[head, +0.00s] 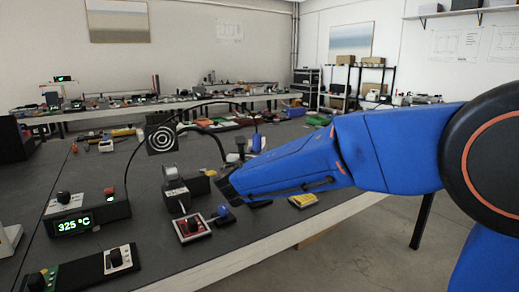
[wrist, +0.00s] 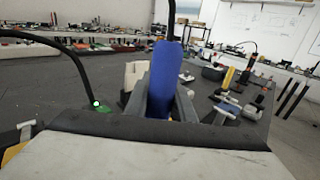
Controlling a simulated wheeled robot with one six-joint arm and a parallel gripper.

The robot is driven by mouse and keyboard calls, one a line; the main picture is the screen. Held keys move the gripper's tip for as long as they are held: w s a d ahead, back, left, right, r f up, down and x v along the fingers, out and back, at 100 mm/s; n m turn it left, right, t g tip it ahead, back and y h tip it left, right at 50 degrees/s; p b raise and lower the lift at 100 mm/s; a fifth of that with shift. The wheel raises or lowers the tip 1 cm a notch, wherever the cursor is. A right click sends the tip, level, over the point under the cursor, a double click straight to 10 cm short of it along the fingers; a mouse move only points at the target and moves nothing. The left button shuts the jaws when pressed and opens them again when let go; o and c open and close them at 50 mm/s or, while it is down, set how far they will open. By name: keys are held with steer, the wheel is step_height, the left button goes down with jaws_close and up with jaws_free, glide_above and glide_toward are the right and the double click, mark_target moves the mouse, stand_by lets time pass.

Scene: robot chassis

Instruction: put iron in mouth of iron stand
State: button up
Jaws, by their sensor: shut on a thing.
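My gripper (head: 228,187) reaches in from the right over the dark bench. In the wrist view its grey fingers (wrist: 168,103) are shut on the iron's blue handle (wrist: 164,72). The handle stands roughly upright in that view, with a black cable rising from its top. The iron's tip is hidden. In the head view the fingertips are beside a small dark stand-like unit with a pale block (head: 176,193), but I cannot tell for sure that it is the iron stand. Its mouth cannot be made out.
A control box (head: 72,222) showing 325 °C stands at the left. A black panel with white rings (head: 161,139) stands behind. A yellow item (head: 303,201) lies under my arm.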

steer(key=shift+f, duration=1.3)
steer(key=o, duration=1)
steer(key=shift+o, duration=0.2)
steer(key=s+a, duration=0.3)
steer(key=s, duration=1.4)
steer(key=shift+a, duration=0.15)
step_height(320, 180, up, 10)
